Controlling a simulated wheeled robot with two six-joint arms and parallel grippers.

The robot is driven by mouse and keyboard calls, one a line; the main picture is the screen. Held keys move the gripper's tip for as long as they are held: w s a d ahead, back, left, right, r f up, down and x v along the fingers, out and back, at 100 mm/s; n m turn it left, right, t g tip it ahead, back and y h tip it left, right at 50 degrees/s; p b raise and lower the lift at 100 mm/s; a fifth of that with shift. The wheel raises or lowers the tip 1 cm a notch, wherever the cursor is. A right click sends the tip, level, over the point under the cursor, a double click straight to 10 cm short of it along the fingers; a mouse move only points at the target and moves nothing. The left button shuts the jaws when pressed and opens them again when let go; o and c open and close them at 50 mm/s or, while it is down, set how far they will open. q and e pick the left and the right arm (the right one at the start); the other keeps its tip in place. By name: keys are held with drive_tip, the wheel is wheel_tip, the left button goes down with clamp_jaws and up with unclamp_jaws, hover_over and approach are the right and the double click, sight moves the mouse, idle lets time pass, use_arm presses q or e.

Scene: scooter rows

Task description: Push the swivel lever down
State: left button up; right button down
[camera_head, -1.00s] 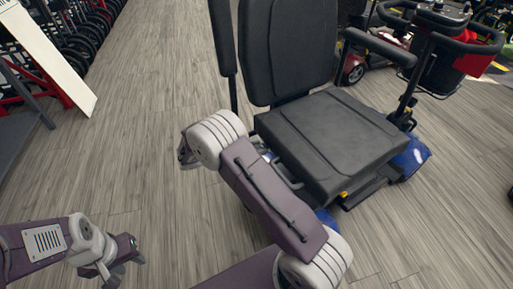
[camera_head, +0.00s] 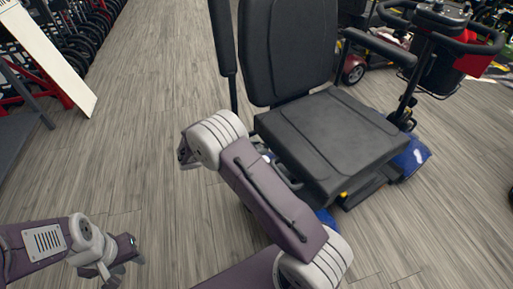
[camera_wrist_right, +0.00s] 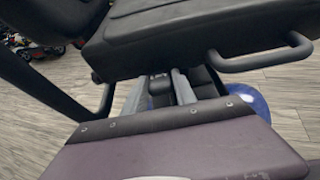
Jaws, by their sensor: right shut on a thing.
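The scooter seat (camera_head: 335,140) is black, with its backrest upright behind it. In the right wrist view the seat underside (camera_wrist_right: 190,45) fills the top. My right gripper (camera_wrist_right: 160,86) reaches under it, with two grey fingers around a small dark part, which seems to be the swivel lever (camera_wrist_right: 158,83). Its outline is hard to make out. In the head view my right arm hides the right gripper and this part. My left gripper (camera_head: 125,269) is open and empty above the floor at the lower left.
A grey bent bar (camera_wrist_right: 262,59) sticks out at the seat's side. The scooter's tiller (camera_head: 430,60) and blue body (camera_head: 412,158) are at the right. A red scooter (camera_head: 352,68) stands behind. The wooden floor (camera_head: 150,110) at the left is clear.

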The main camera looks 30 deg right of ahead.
drive_tip(key=shift+f, duration=0.15)
drive_tip(key=shift+a+f+h+b, duration=0.15)
drive_tip(key=shift+f+h+b, duration=0.15)
drive_tip(key=shift+f+h, duration=0.15)
wheel_tip(320, 180, down, 6)
drive_tip(key=h+b, duration=0.3)
drive_tip(key=shift+a, duration=0.15)
drive_tip(key=shift+f+h, duration=0.1)
drive_tip(key=shift+h, duration=0.15)
drive_tip(key=c, duration=1)
unclamp_jaws()
